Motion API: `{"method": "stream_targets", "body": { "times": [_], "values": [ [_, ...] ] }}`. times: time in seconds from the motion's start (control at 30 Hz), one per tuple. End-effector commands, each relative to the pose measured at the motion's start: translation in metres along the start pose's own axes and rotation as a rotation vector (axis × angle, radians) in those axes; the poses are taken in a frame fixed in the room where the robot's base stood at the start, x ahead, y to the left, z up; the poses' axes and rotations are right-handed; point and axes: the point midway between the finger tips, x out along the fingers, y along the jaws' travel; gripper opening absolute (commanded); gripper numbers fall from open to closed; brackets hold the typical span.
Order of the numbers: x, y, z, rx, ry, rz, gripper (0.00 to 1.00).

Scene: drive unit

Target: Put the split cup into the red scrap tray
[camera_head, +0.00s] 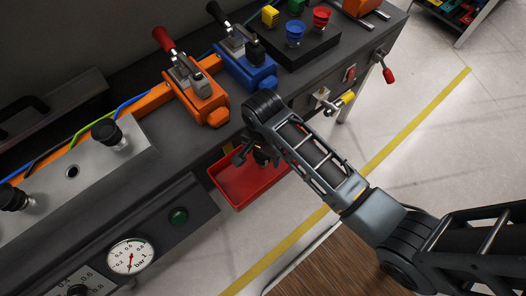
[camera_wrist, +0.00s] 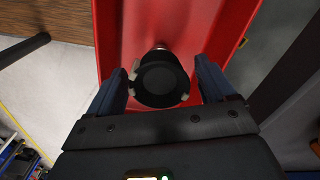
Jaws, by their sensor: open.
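The red scrap tray (camera_head: 238,182) hangs low beside the front of the bench. It fills the upper middle of the wrist view (camera_wrist: 210,22). My gripper (camera_head: 254,153) is over the tray, pointing down. A black round cup (camera_wrist: 160,82) with a metal stem end lies between my fingers (camera_wrist: 160,74) in the wrist view, with the red tray behind it. My fingers are apart, with pale bits at the cup's sides. I cannot tell whether the cup touches a finger or the tray floor. No split is clear on it.
A grey plate (camera_head: 62,194) holds black cups (camera_head: 106,132) and an empty hole (camera_head: 72,171). Orange (camera_head: 200,100) and blue (camera_head: 245,66) clamps stand behind. A black rack (camera_head: 305,43) bears blue and red cups. A red-tipped lever (camera_head: 386,72) juts from the bench's front.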

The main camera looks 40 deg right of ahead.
Motion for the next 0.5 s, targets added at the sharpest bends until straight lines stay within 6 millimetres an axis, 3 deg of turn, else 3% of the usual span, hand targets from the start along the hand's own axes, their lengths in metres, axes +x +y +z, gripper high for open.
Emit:
{"method": "stream_targets", "body": {
  "times": [0.17,0.5],
  "values": [
    [-0.020,-0.001,-0.001,0.000,0.001,-0.004,0.83],
    [-0.089,-0.001,-0.001,0.002,0.001,-0.005,0.83]
  ]
}}
